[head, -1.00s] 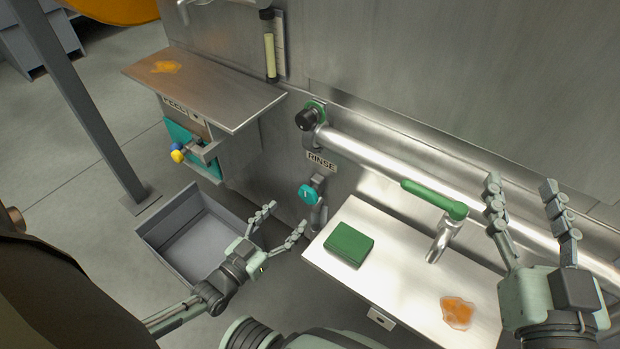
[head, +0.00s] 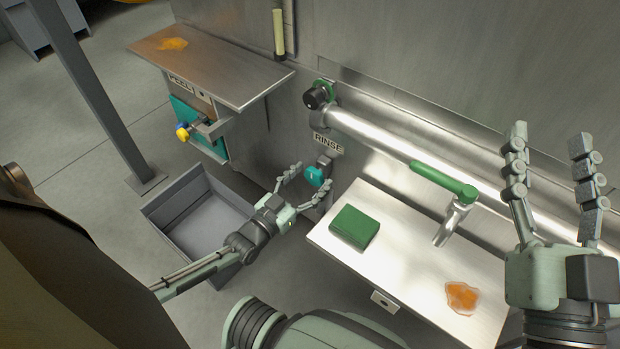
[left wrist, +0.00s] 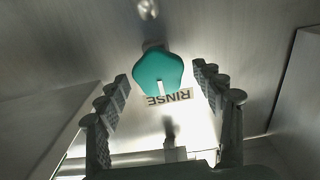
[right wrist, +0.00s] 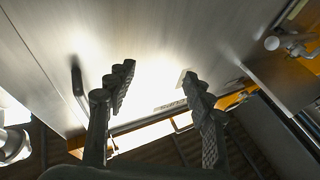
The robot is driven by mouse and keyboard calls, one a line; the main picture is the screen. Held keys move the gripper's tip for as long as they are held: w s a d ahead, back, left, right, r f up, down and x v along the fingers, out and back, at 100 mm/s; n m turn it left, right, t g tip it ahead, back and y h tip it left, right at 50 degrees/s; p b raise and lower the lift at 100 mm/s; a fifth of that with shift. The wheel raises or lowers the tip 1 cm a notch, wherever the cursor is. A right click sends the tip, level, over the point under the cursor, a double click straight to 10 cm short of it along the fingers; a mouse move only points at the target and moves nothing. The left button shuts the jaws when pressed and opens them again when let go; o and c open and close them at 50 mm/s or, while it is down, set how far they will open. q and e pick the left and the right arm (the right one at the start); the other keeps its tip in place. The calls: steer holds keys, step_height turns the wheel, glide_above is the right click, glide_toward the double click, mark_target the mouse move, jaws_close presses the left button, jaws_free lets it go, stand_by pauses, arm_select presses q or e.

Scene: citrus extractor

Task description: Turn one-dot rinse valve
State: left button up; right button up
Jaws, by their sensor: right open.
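The rinse valve has a teal knob (head: 315,176) with a small white mark, low on the steel wall below the RINSE label (head: 328,144). In the left wrist view, the teal knob (left wrist: 158,69) lies ahead, between the fingertip lines. My left gripper (head: 312,179) is open, its fingers spread to either side of the knob. I cannot tell whether they touch it. My right gripper (head: 550,140) is open and empty, raised at the right, away from the valve. It also shows open in the right wrist view (right wrist: 160,78).
A steel shelf with a green block (head: 354,226), an orange spill (head: 461,297) and a spout with a green lever (head: 443,179) is right of the valve. A grey bin (head: 165,201) stands left. A peel station (head: 197,125) with blue and yellow knobs is further left.

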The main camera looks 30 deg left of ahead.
arm_select(q)
steer(key=c, duration=1)
